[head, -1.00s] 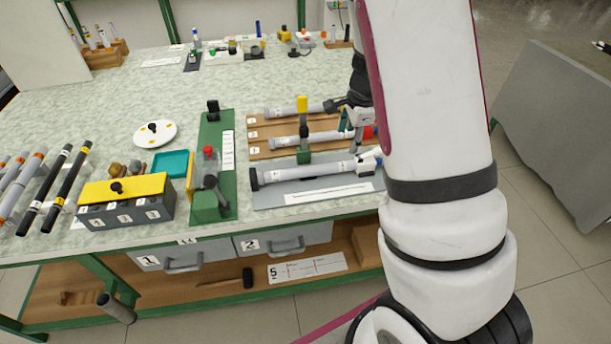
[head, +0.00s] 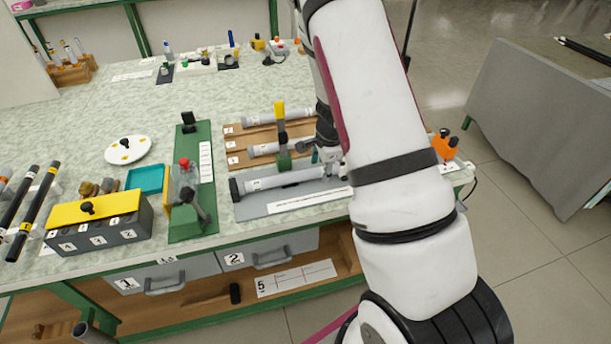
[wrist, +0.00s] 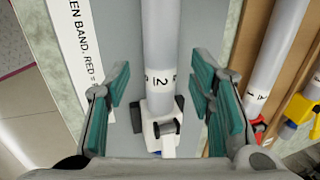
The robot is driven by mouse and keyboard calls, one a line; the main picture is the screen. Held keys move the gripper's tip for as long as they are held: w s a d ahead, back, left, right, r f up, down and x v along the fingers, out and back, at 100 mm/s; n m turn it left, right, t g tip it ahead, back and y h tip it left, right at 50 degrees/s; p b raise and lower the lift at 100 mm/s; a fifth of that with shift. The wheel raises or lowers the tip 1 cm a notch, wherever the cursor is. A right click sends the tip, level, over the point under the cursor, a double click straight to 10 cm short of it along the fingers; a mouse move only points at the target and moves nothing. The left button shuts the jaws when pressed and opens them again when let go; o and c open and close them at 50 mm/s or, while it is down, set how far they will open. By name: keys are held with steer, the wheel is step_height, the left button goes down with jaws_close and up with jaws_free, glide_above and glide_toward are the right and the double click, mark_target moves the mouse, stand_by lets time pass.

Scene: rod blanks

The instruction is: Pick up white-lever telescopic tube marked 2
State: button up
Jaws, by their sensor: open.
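The grey telescopic tube (head: 285,181) lies on a grey board at the front of the bench. In the wrist view the same tube (wrist: 162,40) runs up the picture. It carries a label with a 2 (wrist: 162,79) and a white clamp with a lever (wrist: 160,128) below the label. My gripper (wrist: 163,95) is open, its teal-padded fingers on either side of the tube near the label and clamp, with gaps both sides. In the head view my arm and gripper cover the tube's right end. I cannot tell the fingers' height over the board.
A green fixture board (head: 205,222) lies left.

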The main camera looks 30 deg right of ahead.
steer(key=shift+x, duration=0.8)
steer(key=c, duration=1)
steer(key=shift+o, duration=0.2)
steer(key=shift+r, duration=0.15)
